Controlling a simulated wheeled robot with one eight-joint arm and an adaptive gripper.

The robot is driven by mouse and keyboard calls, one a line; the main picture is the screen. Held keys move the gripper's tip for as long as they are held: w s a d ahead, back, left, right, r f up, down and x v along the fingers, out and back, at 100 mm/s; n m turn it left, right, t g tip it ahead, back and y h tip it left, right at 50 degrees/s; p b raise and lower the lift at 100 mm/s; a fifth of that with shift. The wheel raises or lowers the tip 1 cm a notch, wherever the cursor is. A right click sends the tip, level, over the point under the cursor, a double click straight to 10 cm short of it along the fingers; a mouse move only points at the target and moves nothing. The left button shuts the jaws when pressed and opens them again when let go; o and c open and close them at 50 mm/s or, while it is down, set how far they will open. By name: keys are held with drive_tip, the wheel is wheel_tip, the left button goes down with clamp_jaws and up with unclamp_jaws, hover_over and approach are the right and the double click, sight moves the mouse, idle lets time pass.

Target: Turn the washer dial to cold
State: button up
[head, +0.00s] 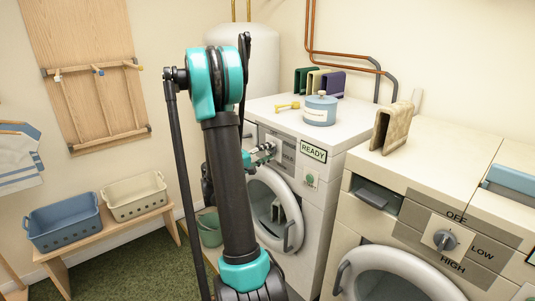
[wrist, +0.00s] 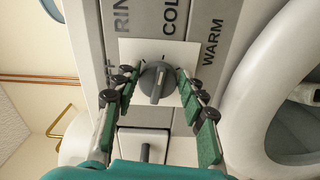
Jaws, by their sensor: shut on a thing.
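The washer (head: 318,210) is the white front-loader with a "READY" display, left of the second machine. Its dial (wrist: 157,82) is a round grey knob with a lighter grip bar, on a white square plate. The labels beside it read "RIN…" (cut off), "COLD" and "WARM", sideways in the wrist view. The bar lies nearly upright in that view; I cannot tell which end is the pointer. My gripper (wrist: 157,77) has its green-padded fingers closed on either side of the dial. In the head view my gripper (head: 263,153) is at the washer panel, and the dial is largely hidden.
The washer door (head: 276,210) stands below the panel, beside my arm. The second machine (head: 440,160) has an OFF/LOW/HIGH dial. A bench with baskets (head: 62,222) is at left.

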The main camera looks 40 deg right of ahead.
idle(0.5)
drive_tip(key=o, duration=1.2)
drive_tip(key=shift+c, duration=0.2)
drive_tip(key=s+a, duration=0.1)
drive_tip(key=a, duration=1.1)
drive_tip(key=shift+f, duration=0.1)
